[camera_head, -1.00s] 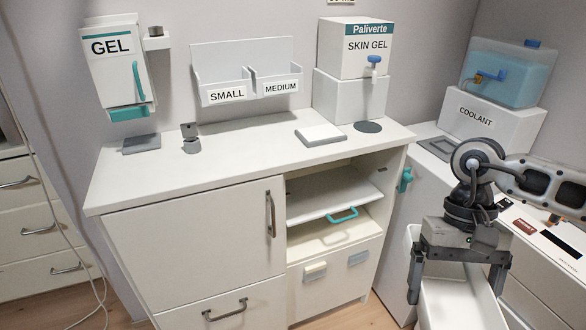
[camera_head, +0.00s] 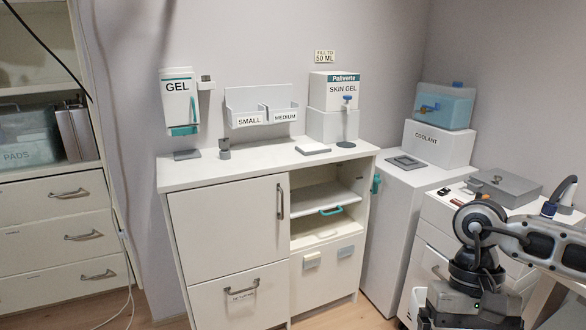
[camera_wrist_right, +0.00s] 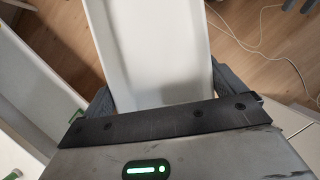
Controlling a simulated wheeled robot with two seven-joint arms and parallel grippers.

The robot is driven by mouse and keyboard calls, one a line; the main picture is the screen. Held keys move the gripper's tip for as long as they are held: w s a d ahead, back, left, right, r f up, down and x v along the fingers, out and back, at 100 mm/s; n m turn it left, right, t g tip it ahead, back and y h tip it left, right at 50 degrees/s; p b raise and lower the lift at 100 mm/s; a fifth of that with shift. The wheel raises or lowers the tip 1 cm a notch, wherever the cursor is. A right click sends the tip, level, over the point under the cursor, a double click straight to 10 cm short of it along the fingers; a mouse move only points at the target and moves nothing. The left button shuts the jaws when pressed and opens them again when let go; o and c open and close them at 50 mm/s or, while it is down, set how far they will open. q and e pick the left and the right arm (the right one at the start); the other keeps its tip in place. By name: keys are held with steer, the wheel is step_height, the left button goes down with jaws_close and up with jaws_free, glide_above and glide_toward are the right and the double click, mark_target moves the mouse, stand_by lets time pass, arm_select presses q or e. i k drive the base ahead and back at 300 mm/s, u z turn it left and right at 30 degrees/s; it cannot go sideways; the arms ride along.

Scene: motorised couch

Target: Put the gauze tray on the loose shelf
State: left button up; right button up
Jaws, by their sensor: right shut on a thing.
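My right gripper (camera_head: 475,318) is at the bottom right of the head view, its fingers cut off by the frame. In the right wrist view it is shut (camera_wrist_right: 165,105) on a long white tray (camera_wrist_right: 155,50) with raised rims, apparently the gauze tray; its visible floor is bare. A white shelf board (camera_head: 318,197) with a teal handle (camera_head: 331,211) lies in the cabinet's open niche, probably the loose shelf. The gripper is to the right of and in front of this niche. My left gripper is out of view.
The white cabinet (camera_head: 228,228) has a closed door and drawers. A coolant stand (camera_head: 437,145) and a drawer unit with a grey box (camera_head: 502,186) stand right. Floor before the cabinet is clear.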

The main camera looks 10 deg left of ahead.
mark_target(317, 199)
steer(key=z, duration=0.85)
steer(key=i, duration=2.05)
steer(key=u, duration=2.7)
